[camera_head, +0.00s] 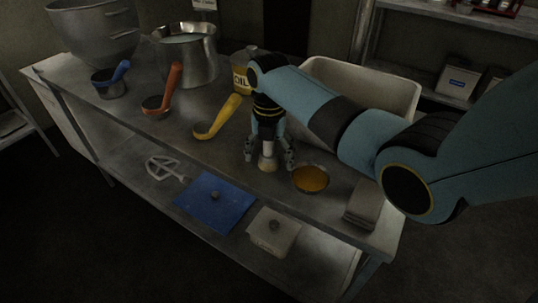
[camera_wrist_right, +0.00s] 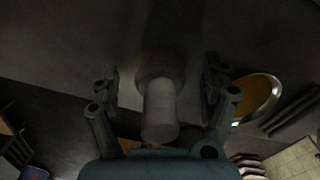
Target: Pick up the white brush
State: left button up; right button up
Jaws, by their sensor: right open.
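The white brush (camera_head: 267,161) stands upright on the metal table, near its front edge. In the right wrist view its pale round handle (camera_wrist_right: 160,108) points up toward the camera, with a wider, darker base behind it. My right gripper (camera_head: 270,163) comes down from above and is open, with one finger on each side of the brush. In the right wrist view the right gripper's fingers (camera_wrist_right: 162,90) show a gap on both sides of the brush. My left gripper is not in view.
A bowl of orange contents (camera_head: 311,179) stands just right of the gripper. A folded grey cloth (camera_head: 363,204) lies further right. Yellow (camera_head: 218,117), orange (camera_head: 172,90) and blue (camera_head: 120,72) ladles lie left. A white bin (camera_head: 385,91) stands behind my arm.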

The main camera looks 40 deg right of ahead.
jog(key=c, duration=1.4)
notch_tip(320, 180, up, 10)
jog(key=shift+r+p, duration=0.1)
jog(key=shift+p, duration=0.35)
jog(key=o, duration=0.6)
jog(key=c, duration=0.3)
